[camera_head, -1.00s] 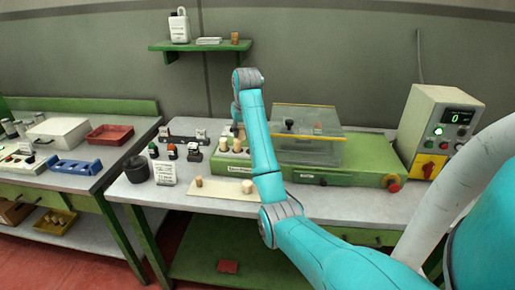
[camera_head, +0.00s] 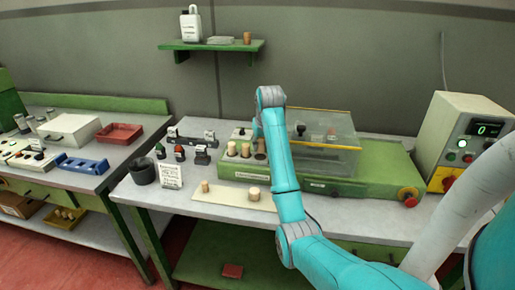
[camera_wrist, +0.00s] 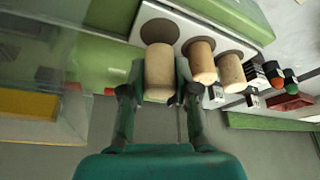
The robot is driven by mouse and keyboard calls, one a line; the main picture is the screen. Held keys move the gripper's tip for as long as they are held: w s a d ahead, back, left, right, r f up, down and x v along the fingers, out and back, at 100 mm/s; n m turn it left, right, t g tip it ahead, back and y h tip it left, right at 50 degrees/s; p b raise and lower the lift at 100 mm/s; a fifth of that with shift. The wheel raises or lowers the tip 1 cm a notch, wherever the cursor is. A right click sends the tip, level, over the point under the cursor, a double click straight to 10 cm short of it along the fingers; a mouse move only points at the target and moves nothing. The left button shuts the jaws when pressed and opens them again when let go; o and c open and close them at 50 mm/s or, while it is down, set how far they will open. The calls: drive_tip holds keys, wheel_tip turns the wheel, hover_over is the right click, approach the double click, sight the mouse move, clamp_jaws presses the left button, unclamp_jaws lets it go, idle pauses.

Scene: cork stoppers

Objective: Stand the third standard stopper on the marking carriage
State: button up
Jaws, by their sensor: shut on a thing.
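My gripper (camera_wrist: 159,88) is shut on a pale cork stopper (camera_wrist: 159,72), which it holds roughly upright over the marking carriage (camera_wrist: 183,22). A dark round seat (camera_wrist: 160,31) shows just beyond the held stopper's far end; I cannot tell whether they touch. Two other stoppers stand on the carriage in a row to the right, one nearer (camera_wrist: 202,63) and one farther (camera_wrist: 231,73). In the head view the carriage's stoppers (camera_head: 232,149) show left of my arm, which largely hides my gripper.
A clear guard (camera_head: 325,130) stands close right of the carriage on the green machine (camera_head: 370,187). A pale board (camera_head: 228,203) in front holds two corks (camera_head: 205,186). A dark cup (camera_head: 143,171), a card (camera_head: 170,176) and small stamps (camera_head: 180,152) stand to the left.

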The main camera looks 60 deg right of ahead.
drive_tip(key=shift+f, duration=1.1)
drive_tip(key=shift+f, duration=0.15)
drive_tip(key=o, duration=0.4)
drive_tip(key=shift+o, duration=0.2)
